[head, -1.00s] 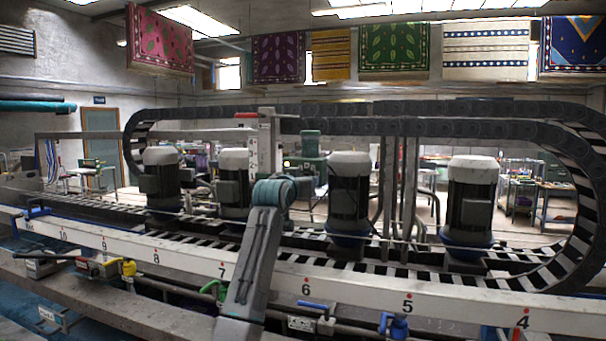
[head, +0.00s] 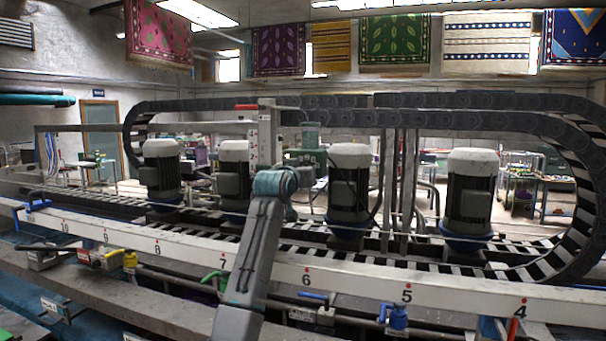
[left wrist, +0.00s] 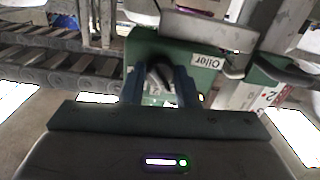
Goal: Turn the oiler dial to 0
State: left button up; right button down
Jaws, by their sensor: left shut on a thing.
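The green oiler box (left wrist: 205,60) shows in the left wrist view with a white label reading "Oiler". A dark round dial (left wrist: 159,75) sits on it between the two blue fingers of my left gripper (left wrist: 160,88), which is shut on it. The dial's numbers and pointer cannot be read. In the head view a green machine part (head: 310,137) stands behind the conveyor, just beyond the teal joint of my arm. My left gripper's fingers are not visible there. My right gripper is in neither view.
A white numbered rail (head: 357,291) runs across the front, with blue valve handles (head: 397,317) and a yellow valve (head: 130,259) below it. Motors with white caps (head: 470,195) stand on the slatted conveyor. A black cable chain (head: 450,102) loops above. Rugs hang behind.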

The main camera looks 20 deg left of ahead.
pick_arm(q)
jog(key=shift+n+b, duration=0.85)
jog(key=shift+n, duration=2.05)
jog(key=o, duration=1)
jog(key=shift+s, duration=0.15)
